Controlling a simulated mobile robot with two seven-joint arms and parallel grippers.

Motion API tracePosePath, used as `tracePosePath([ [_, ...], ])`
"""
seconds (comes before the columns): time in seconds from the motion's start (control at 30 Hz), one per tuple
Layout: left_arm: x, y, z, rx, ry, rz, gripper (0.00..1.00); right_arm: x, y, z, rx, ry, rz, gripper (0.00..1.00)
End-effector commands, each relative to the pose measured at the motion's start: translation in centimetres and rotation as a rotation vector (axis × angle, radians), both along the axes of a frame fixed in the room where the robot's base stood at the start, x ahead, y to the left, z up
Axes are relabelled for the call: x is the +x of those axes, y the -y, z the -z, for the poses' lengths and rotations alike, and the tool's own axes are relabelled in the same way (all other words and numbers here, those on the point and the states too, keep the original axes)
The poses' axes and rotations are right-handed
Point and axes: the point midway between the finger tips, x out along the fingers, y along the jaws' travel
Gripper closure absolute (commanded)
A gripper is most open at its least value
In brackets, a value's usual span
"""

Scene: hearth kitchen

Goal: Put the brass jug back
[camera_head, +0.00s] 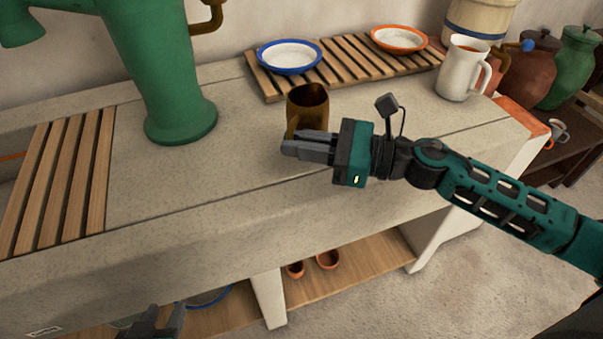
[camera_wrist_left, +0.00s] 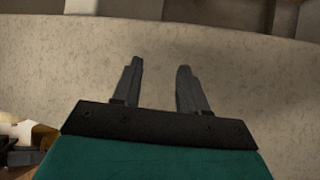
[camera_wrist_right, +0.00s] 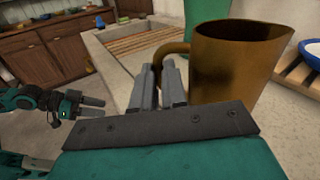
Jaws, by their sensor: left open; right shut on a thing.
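The brass jug (camera_head: 308,104) is upright at the stone counter, between the green pump and the slatted rack. My right gripper (camera_head: 295,148) is shut on the jug's handle. In the right wrist view the jug (camera_wrist_right: 232,62) stands to the right of the fingers (camera_wrist_right: 160,85), with its curved handle running between them. I cannot tell whether its base touches the counter. My left gripper (camera_head: 155,325) is low at the bottom edge of the head view, in front of the counter. In the left wrist view its fingers (camera_wrist_left: 157,88) are apart and empty, facing the stone front.
A green pump (camera_head: 165,70) stands left of the jug. A slatted rack (camera_head: 340,62) behind holds a blue-rimmed plate (camera_head: 289,56) and an orange-rimmed plate (camera_head: 399,39). A white pitcher (camera_head: 461,68) stands to the right. Small bowls (camera_head: 328,259) sit on the lower shelf.

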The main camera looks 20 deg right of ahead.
Motion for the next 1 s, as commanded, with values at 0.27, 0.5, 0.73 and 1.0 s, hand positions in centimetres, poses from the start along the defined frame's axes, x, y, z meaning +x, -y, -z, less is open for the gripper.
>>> tracePosePath([
  [0.27,0.1,0.2,0.5,-0.001,0.002,0.008,0.57,0.0,0.0,2.7,0.002,0.0,0.001,1.0],
  [0.5,0.2,0.7,0.6,-0.008,0.0,0.017,0.57,0.0,0.0,5.6,0.002,0.001,0.001,1.0],
  [0.73,0.4,0.7,0.3,-0.01,0.007,0.016,0.57,0.0,0.0,5.7,0.001,0.003,0.0,1.0],
  [1.0,0.4,0.7,0.7,-0.01,0.004,0.017,0.57,0.0,0.0,6.1,-0.001,0.001,0.0,0.81],
])
